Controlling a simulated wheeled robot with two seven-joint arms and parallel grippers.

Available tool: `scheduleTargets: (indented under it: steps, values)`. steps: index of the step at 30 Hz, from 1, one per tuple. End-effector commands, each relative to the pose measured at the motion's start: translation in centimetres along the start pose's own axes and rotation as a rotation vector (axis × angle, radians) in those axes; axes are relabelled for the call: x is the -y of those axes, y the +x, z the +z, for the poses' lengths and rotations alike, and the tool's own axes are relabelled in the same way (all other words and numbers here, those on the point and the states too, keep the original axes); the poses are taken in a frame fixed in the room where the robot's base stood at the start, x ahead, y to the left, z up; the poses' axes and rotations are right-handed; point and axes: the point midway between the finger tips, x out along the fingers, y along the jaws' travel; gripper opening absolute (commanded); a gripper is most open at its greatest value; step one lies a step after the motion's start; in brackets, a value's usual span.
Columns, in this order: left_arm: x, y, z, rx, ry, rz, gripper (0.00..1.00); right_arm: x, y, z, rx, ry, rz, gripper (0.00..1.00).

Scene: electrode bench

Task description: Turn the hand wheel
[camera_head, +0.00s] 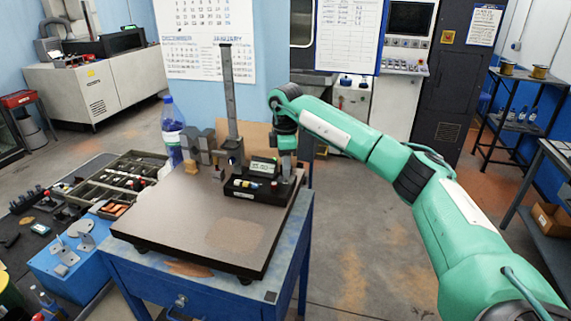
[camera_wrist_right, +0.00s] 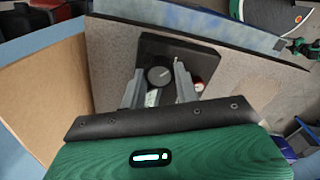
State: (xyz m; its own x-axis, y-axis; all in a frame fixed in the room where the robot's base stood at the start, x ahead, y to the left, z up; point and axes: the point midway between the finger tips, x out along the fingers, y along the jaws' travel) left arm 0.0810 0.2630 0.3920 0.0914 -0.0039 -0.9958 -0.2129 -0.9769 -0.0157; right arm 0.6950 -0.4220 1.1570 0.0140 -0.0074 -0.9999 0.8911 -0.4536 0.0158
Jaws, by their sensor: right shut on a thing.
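The hand wheel (camera_wrist_right: 158,76) is a small round dark grey knob with a light mark on its top, in the right wrist view. It sits on a black control box, which also shows in the head view (camera_head: 243,193) on the dark-edged plate. My right gripper (camera_wrist_right: 157,74) is shut on the hand wheel, one finger on each side. In the head view my right gripper (camera_head: 286,166) points down over the right end of the box and mostly hides the wheel. My left gripper is not in view.
The plate (camera_head: 180,218) rests on a blue cabinet (camera_head: 200,291); its front is bare. A tall grey post (camera_head: 228,95) with metal blocks stands behind the box. A water bottle (camera_head: 172,132) stands behind the plate's left side. A tray of small parts (camera_head: 107,184) lies left.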

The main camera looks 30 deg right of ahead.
Motion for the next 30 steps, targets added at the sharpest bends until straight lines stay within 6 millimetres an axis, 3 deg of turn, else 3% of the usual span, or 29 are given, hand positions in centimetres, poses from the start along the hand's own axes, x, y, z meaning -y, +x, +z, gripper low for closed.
scheduleTargets:
  steps: [21, 22, 24, 30]
  values:
    - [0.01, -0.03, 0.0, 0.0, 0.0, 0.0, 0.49, -0.14, -0.27, 0.05, -0.001, 0.072, 0.006, 0.09]
    - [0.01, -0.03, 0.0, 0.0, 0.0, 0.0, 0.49, -0.15, -0.27, 0.06, -0.001, 0.072, 0.006, 0.37]
    - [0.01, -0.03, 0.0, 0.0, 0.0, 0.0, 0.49, -0.13, -0.24, 0.05, -0.001, 0.072, 0.005, 0.51]
    - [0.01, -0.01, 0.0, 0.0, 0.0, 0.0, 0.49, -0.07, -0.12, 0.02, 0.0, 0.07, 0.002, 0.53]
